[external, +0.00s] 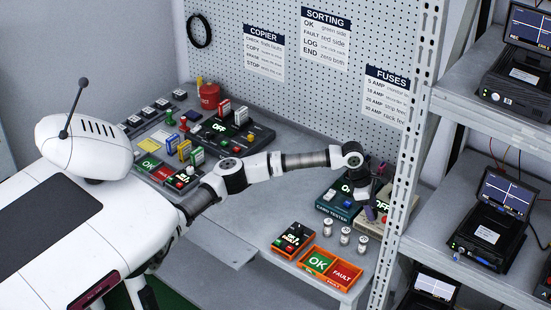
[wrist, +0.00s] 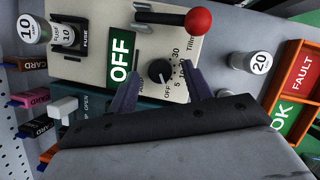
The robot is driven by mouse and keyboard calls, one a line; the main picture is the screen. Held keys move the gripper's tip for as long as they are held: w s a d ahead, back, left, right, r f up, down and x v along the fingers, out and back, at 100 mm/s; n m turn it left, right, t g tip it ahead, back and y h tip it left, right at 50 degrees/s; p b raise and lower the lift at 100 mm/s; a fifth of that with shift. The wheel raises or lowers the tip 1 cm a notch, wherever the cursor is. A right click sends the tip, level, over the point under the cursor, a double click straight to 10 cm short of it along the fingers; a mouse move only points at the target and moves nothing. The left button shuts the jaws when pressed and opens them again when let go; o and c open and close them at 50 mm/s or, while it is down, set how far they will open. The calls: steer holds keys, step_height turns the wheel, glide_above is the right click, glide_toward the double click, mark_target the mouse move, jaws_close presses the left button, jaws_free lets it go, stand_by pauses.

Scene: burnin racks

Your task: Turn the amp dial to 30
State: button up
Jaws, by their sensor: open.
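The amp dial (wrist: 159,72) is a round black knob on a cream panel box (wrist: 205,75), marked OFF, 5, 10, 20 and 30. Its white mark appears to point toward OFF. In the wrist view my gripper (wrist: 163,76) is open, with one dark finger on each side of the dial; I cannot tell if they touch it. In the external view my gripper (external: 371,205) points down over the cream box (external: 366,229), and the dial is hidden there. A green OFF display (wrist: 122,55) is beside the dial.
A red-balled lever (wrist: 198,20) and a fuse slot (wrist: 68,36) are on the same box. Fuse jars (external: 345,236) and an orange OK/FAULT tray (external: 318,262) stand near the table's front edge. The card tester (external: 333,207) sits close on the left; a rack post (external: 408,150) is on the right.

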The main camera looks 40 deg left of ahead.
steer(key=shift+d+f, duration=0.2)
steer(key=shift+f, duration=0.25)
steer(key=c, duration=1)
steer(key=shift+o, duration=0.2)
